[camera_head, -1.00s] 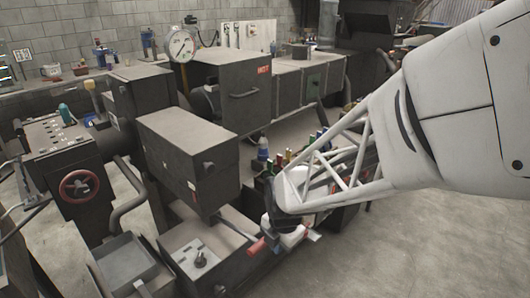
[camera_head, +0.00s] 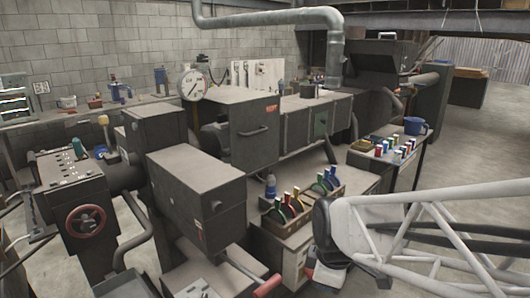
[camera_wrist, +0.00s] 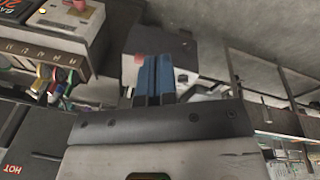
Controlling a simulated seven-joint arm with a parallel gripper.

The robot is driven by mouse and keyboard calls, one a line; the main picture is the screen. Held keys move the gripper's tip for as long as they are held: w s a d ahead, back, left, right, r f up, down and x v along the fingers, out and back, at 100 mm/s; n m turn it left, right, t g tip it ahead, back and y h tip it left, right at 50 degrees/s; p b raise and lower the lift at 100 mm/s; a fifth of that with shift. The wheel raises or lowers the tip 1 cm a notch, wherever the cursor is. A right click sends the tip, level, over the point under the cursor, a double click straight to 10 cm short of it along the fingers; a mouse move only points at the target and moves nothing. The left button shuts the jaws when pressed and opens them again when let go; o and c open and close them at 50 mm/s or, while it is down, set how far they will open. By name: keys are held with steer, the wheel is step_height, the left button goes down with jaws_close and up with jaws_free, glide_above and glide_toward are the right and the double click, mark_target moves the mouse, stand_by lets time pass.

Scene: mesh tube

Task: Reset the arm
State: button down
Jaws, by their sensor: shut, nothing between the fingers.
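My white lattice arm reaches in from the lower right in the head view. Its end, with my gripper (camera_head: 326,274), is low at the bottom centre, in front of the wooden box of coloured-handled tools (camera_head: 300,208). The fingertips are hard to make out there. In the wrist view the two blue fingers of my gripper (camera_wrist: 154,76) stand side by side, shut with nothing between them.
A dark machine with a red handwheel (camera_head: 86,221) stands at left. Grey metal boxes (camera_head: 197,180) and a round gauge (camera_head: 192,83) fill the middle. A shelf with coloured bottles and a blue mug (camera_head: 416,126) is at right. Open floor lies at far right.

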steer(key=s+d+r+m, duration=0.6)
steer(key=s+m, duration=0.4)
steer(key=m, duration=0.4)
steer(key=shift+r+t+h, duration=0.4)
steer(key=c, duration=1.8)
jaws_free()
steer(key=shift+w, duration=0.1)
stand_by(0.5)
